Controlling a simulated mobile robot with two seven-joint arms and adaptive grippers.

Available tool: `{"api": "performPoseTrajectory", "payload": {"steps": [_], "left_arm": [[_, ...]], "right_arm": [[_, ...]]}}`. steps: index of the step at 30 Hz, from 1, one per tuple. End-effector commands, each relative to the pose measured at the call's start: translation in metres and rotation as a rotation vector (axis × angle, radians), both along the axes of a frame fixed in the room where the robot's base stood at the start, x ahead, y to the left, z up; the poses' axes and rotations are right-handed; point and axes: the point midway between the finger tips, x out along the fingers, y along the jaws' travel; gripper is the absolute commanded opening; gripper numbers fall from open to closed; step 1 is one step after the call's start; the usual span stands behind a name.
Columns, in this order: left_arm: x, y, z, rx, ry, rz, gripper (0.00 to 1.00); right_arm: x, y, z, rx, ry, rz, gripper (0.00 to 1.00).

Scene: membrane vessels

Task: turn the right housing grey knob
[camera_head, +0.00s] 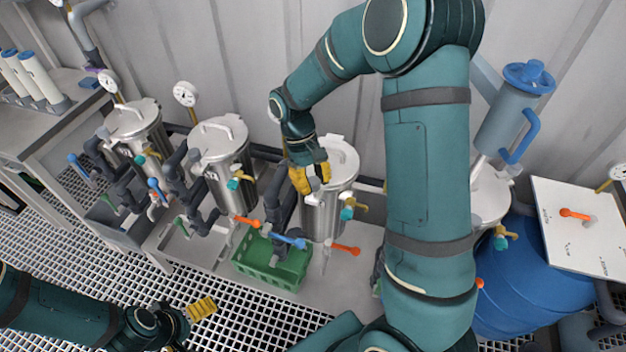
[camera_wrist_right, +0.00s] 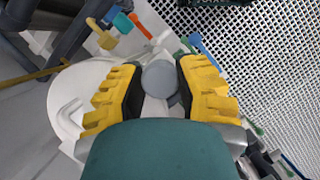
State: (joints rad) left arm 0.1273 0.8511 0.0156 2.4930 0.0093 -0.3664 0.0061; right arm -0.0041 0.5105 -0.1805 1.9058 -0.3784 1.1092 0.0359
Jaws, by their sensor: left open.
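My right gripper (camera_head: 310,180) is at the upper left side of a steel housing (camera_head: 322,212), just in front of its lid. In the right wrist view, its yellow fingers (camera_wrist_right: 160,85) stand on both sides of a round grey knob (camera_wrist_right: 160,77), with the dark pads seemingly against it. The knob cannot be made out in the head view. The housing's pale round lid (camera_wrist_right: 72,105) lies left of the fingers in the wrist view. My left gripper (camera_head: 186,318) is open and empty above the grating at the lower left.
Two more steel housings (camera_head: 222,165) (camera_head: 134,128) stand to the left. Another (camera_head: 490,200) is partly behind my right arm. A blue barrel (camera_head: 535,275) is at right.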

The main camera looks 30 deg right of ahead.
Motion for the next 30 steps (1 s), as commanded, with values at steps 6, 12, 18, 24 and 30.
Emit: {"api": "performPoseTrajectory", "payload": {"steps": [6,12,18,24,30], "left_arm": [[0.000,0.000,0.000,0.000,0.000,0.000,1.00],[0.000,0.000,0.000,0.000,0.000,0.000,1.00],[0.000,0.000,0.000,0.000,0.000,0.000,1.00],[0.000,0.000,0.000,0.000,0.000,0.000,1.00],[0.000,0.000,0.000,0.000,0.000,0.000,1.00]], "right_arm": [[-0.002,0.000,-0.001,0.001,0.007,0.001,0.66],[-0.001,0.000,0.000,0.000,0.004,0.001,0.66],[0.007,0.001,0.017,0.001,-0.001,0.002,0.66],[0.023,0.003,0.054,0.001,-0.002,0.002,0.66],[0.036,0.004,0.088,0.001,0.001,0.000,0.66]]}}
